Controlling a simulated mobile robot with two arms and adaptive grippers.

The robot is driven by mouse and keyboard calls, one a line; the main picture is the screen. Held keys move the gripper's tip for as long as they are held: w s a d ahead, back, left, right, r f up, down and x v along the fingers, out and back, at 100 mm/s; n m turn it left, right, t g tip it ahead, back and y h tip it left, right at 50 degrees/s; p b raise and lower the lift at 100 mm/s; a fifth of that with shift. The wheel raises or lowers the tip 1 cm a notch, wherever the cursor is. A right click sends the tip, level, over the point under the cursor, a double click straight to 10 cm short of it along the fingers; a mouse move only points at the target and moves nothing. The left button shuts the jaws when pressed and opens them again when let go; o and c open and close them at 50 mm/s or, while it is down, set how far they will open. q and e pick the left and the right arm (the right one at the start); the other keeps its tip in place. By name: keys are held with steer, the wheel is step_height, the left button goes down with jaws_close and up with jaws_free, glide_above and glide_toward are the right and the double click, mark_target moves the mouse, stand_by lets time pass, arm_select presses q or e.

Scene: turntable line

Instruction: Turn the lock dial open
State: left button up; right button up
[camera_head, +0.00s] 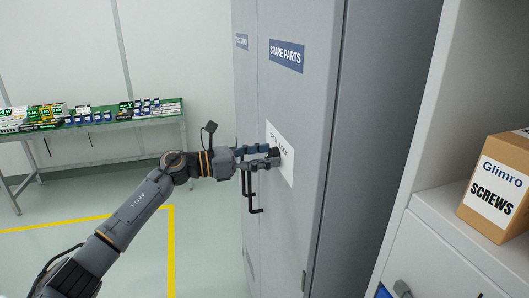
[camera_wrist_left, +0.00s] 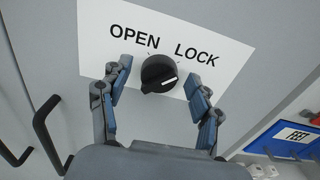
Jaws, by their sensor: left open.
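The lock dial (camera_wrist_left: 159,73) is a round black knob on a white plate (camera_wrist_left: 215,42) marked OPEN and LOCK. A white line on the knob lies toward its lower right in the left wrist view. The plate also shows in the head view on the grey cabinet door (camera_head: 300,115), where my gripper hides the knob. My left gripper (camera_head: 268,157) is in front of the plate. In the left wrist view its open fingers stand on either side of the dial, with gaps visible. I cannot tell how far the fingertips are from the plate. My right gripper is not in view.
Black door handles (camera_head: 255,197) stick out below my left gripper. A SPARE PARTS sign (camera_head: 286,56) is above it. A white shelf unit with a SCREWS box (camera_head: 497,190) stands at right. A green bench (camera_head: 100,120) with small goods is at the back left; the floor between is clear.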

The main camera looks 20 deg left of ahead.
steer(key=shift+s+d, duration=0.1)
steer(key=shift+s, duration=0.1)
arm_select(q)
steer(key=shift+c, duration=0.9)
steer(key=c, duration=0.9)
steer(key=shift+c, duration=0.2)
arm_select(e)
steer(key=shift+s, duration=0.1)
arm_select(q)
steer(key=shift+n, duration=0.3)
steer(key=shift+w+a+f+n+p, duration=0.1)
steer(key=shift+n+p, duration=2)
steer(key=shift+n, duration=2.2)
steer(key=shift+w+a+f+n+p, duration=0.1)
steer(key=shift+n+p, duration=1.95)
steer(key=shift+n, duration=2.25)
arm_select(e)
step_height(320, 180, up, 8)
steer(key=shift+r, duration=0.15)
